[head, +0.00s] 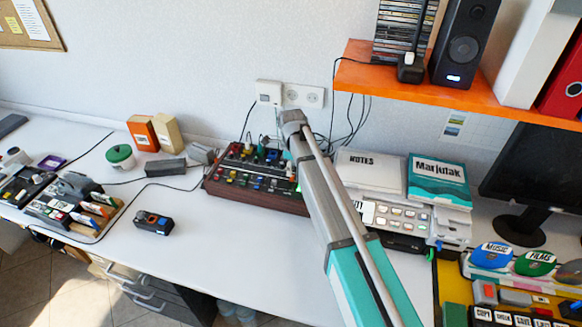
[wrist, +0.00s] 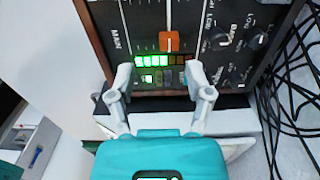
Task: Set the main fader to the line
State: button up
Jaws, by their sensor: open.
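The main fader's orange cap (wrist: 168,41) sits low in its upright slot (wrist: 169,14) on a dark panel marked MAIN in the wrist view. Pale tick marks flank the slot; I cannot tell which one is the line. My gripper (wrist: 160,76) is open and empty, its two grey fingers apart at the panel's near edge. The cap lies beyond the fingertips, roughly between them in the picture; I see no contact. In the head view the wood-sided console (head: 258,203) stands against the wall, partly behind my arm. My gripper is hidden there.
Below the cap are lit green lamps (wrist: 150,60); black knobs (wrist: 217,40) stand to its right. Black cables (wrist: 297,90) hang on the right. In the head view a keypad device (head: 395,218) stands right of the console.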

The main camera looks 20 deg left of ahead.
aim_at(292, 178)
notch_tip(292, 178, up, 9)
jog(key=s+p, duration=0.2)
jog(key=p, duration=0.6)
jog(key=shift+s+f, duration=0.2)
jog(key=shift+s, duration=0.1)
jog(key=shift+s, duration=0.15)
dwell(0.4)
jog(key=shift+d, duration=0.1)
dwell(0.4)
